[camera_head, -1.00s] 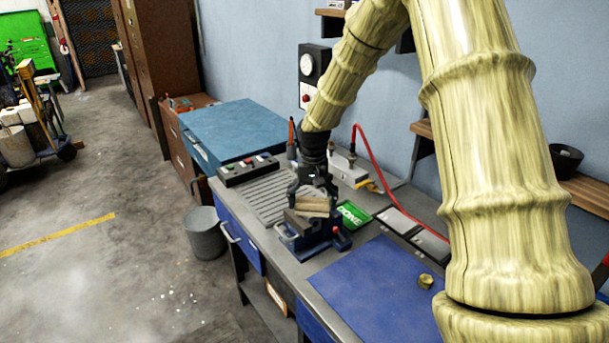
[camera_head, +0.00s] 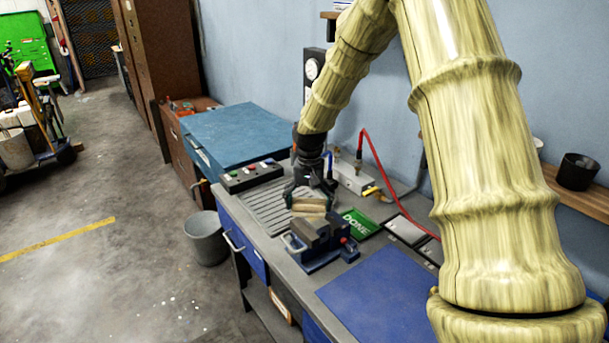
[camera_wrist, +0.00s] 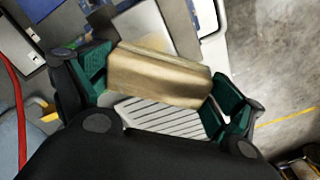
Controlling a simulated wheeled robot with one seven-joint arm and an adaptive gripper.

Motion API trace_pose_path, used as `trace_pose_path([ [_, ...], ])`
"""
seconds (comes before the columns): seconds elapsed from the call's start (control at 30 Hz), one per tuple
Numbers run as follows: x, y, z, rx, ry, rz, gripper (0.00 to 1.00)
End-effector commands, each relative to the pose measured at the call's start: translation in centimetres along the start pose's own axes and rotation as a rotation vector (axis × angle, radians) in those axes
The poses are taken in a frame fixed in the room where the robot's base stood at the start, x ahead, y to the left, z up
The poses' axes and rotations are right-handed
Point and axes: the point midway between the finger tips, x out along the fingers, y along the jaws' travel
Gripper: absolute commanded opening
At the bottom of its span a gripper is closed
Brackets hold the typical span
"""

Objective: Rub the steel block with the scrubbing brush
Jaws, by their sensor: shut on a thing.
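My gripper (camera_head: 309,197) is shut on the scrubbing brush, a pale wooden block (camera_head: 308,207). In the wrist view the brush (camera_wrist: 160,76) lies across between the green-padded fingers (camera_wrist: 163,88). Its underside and bristles cannot be made out. A blue vise (camera_head: 322,258) stands on the bench just in front of the gripper. The dark grey block shape in its jaws (camera_head: 315,229) looks like the steel block. The brush is at the vise's far side, by the grooved plate; whether it touches the block cannot be told.
The grooved grey plate (camera_head: 262,205) lies behind the vise. A green DONE mat (camera_head: 361,224) lies to its right, near a red hose (camera_head: 374,172). A button panel (camera_head: 250,175) stands farther back. The blue mat (camera_head: 378,290) in front is clear.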

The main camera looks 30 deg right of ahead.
Motion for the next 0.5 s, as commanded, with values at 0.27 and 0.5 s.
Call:
trace_pose_path([
  [0.27,-3.2,-0.3,-0.1,-0.003,0.002,0.0,0.71],
  [0.5,-5.4,-0.6,0.0,-0.006,0.001,0.0,0.71],
])
